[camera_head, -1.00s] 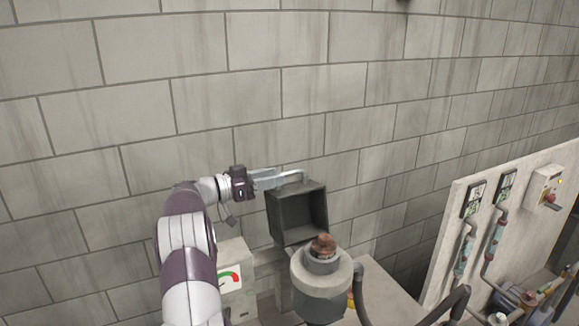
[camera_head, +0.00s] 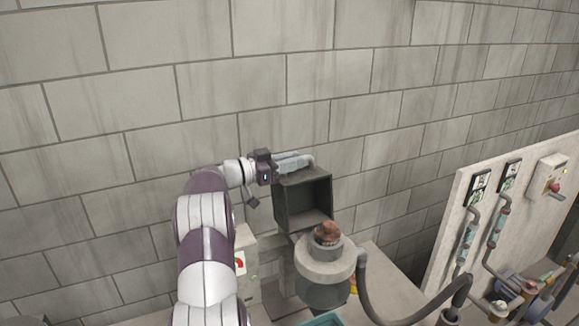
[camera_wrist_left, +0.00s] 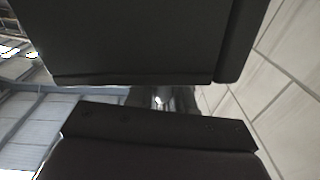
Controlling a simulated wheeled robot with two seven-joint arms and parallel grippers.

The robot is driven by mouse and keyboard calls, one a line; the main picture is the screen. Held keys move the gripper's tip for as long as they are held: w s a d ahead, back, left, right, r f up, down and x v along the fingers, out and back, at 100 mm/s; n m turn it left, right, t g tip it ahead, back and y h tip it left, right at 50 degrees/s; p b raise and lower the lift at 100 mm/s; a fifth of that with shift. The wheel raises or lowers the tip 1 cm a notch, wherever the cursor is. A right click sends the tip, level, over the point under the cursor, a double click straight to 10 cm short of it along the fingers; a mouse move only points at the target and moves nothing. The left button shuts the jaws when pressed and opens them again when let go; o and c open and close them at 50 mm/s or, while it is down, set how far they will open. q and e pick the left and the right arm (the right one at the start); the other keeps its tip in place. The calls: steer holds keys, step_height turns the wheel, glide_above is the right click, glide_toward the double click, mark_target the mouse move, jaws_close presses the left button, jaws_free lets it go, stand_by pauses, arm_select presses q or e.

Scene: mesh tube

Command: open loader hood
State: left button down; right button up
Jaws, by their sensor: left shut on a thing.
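The loader hood is a dark grey open box (camera_head: 283,212), standing tipped up behind the loader's round grey body (camera_head: 323,292), with its hollow side facing me. Brown material (camera_head: 326,233) shows in the round opening in front of it. My left gripper (camera_head: 303,162) reaches in from the left at the hood's top edge and is shut on its handle; the fingers hide most of the handle. In the left wrist view, two dark fingers (camera_wrist_left: 160,97) fill the picture with a dark piece in the narrow gap. My right gripper is out of view.
A block wall (camera_head: 150,110) stands close behind. A pale panel with gauges and pipes (camera_head: 545,225) is at the right. A black hose (camera_head: 375,305) curves from the loader. A pale box with a dial (camera_head: 245,262) sits behind my left arm. A teal edge (camera_head: 322,320) shows at the bottom.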

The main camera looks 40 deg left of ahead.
mark_target(300, 180)
arm_select(q)
steer(key=s+d+m+b, duration=0.1)
steer(key=d+r+m+b, duration=0.1)
steer(key=d+b, duration=0.1)
steer(key=s+d+m+b, duration=0.1)
steer(key=d, duration=0.1)
steer(key=shift+s+r, duration=0.3)
steer(key=shift+r, duration=0.25)
steer(key=shift+a, duration=0.15)
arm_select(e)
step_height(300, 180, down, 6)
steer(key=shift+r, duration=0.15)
arm_select(q)
steer(key=c, duration=1.1)
jaws_free()
steer(key=shift+s, duration=0.1)
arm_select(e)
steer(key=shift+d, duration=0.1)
arm_select(q)
steer(key=b+v, duration=0.4)
steer(key=v, duration=0.8)
steer(key=shift+s+b, duration=0.2)
steer(key=shift+b, duration=0.2)
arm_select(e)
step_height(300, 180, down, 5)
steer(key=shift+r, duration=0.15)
